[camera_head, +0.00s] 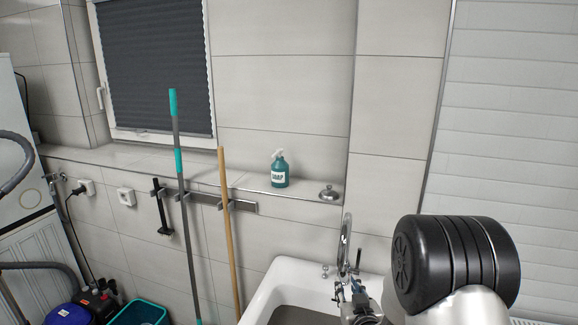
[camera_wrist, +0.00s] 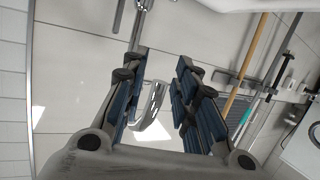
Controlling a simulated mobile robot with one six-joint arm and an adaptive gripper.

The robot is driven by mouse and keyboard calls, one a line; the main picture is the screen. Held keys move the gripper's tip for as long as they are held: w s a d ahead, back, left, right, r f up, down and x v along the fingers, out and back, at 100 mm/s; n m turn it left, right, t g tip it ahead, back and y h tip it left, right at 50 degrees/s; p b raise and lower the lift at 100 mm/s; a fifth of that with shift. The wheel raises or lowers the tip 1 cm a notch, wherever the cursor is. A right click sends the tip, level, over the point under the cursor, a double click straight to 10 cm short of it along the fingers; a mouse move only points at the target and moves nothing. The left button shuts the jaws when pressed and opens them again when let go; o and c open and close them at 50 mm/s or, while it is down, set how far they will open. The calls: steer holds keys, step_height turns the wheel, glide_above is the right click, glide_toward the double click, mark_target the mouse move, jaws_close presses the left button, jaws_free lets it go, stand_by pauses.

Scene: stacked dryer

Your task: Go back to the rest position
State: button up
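My gripper (camera_head: 358,300) is at the lower right in the head view, low over the white sink (camera_head: 285,277) and close to the faucet (camera_head: 345,240). In the wrist view my gripper (camera_wrist: 161,60) has its two blue-padded fingers apart with a gap between them. My black and white arm link hides the right part of the sink area.
A teal soap bottle (camera_head: 280,170) and a small metal dish (camera_head: 328,193) stand on the wall ledge. A teal-handled pole (camera_head: 180,200) and a wooden pole (camera_head: 229,230) hang on a rail (camera_head: 215,200). A teal bin (camera_head: 140,313) is at the lower left.

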steer(key=s+r+g+h+b, duration=0.1)
steer(key=s+r+g+b, duration=0.2)
steer(key=s, duration=0.4)
steer(key=s+r+g+b, duration=0.1)
steer(key=s+r+g, duration=0.1)
steer(key=s+r, duration=0.4)
steer(key=s+g+b, duration=0.1)
steer(key=s+g, duration=0.1)
steer(key=s, duration=1)
steer(key=s+a+f+m+g+b, duration=0.1)
steer(key=s+g+b, duration=0.1)
steer(key=s, duration=1)
steer(key=shift+s+a+f+g, duration=0.25)
steer(key=shift+s+a+g, duration=0.1)
steer(key=shift+g, duration=0.35)
